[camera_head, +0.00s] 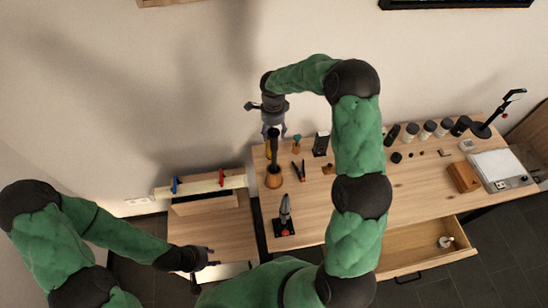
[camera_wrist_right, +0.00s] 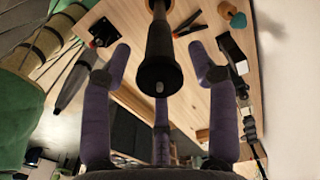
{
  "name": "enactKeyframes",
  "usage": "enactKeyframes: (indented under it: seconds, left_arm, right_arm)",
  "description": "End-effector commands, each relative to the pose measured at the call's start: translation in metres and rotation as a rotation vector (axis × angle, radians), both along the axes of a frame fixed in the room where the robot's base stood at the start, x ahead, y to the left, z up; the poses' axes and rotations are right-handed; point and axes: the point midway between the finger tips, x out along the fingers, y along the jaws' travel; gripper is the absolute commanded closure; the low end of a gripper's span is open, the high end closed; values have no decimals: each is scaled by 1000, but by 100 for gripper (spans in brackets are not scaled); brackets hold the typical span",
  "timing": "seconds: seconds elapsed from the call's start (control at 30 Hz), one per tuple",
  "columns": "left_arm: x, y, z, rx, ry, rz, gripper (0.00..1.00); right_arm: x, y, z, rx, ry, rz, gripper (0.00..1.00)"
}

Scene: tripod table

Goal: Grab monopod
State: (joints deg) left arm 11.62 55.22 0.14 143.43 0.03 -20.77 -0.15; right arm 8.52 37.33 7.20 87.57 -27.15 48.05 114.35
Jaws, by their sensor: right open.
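The monopod (camera_head: 274,148), a dark pole, stands upright with its lower end in a brown cup-like holder (camera_head: 274,180) on the wooden table. In the right wrist view its black end (camera_wrist_right: 160,72) points at the camera, between my purple fingers. My right gripper (camera_head: 274,130) is directly above it, pointing down. In the wrist view the right gripper (camera_wrist_right: 160,48) is open, with fingers on both sides of the pole and no clear contact. My left gripper (camera_head: 208,264) is low at the left, away from the monopod; its finger opening is unclear.
A dark pointed tool on a black base (camera_head: 285,218) stands in front of the holder. Pliers (camera_head: 299,171) and a small black device (camera_head: 321,144) lie to the right. A side shelf holds clamps (camera_head: 221,177). A drawer (camera_head: 425,250) is open at the front right.

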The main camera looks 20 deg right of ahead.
Motion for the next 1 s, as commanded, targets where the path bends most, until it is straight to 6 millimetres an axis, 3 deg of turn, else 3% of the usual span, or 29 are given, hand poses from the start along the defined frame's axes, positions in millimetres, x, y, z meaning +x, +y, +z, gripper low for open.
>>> enactKeyframes:
  seconds: [0.33, 0.63, 0.67, 0.87, 1.0]
  left_arm:
    - [0, 0, 19, 0, 0, 0, 60]
    - [0, 0, 19, 0, 0, 0, 60]
    - [0, 0, 19, 0, 0, 0, 60]
    - [0, 0, 19, 0, 0, 0, 60]
    - [0, 0, 19, 0, 0, 0, 60]
  right_arm:
    - [-3, -3, -43, 1, 4, -1, 41]
    - [-2, -3, -48, 0, 1, 0, 41]
    - [-2, -3, -48, 0, 1, 0, 44]
    - [-2, -3, -48, 1, 2, 0, 100]
    - [-2, -3, -48, 0, 0, 0, 100]
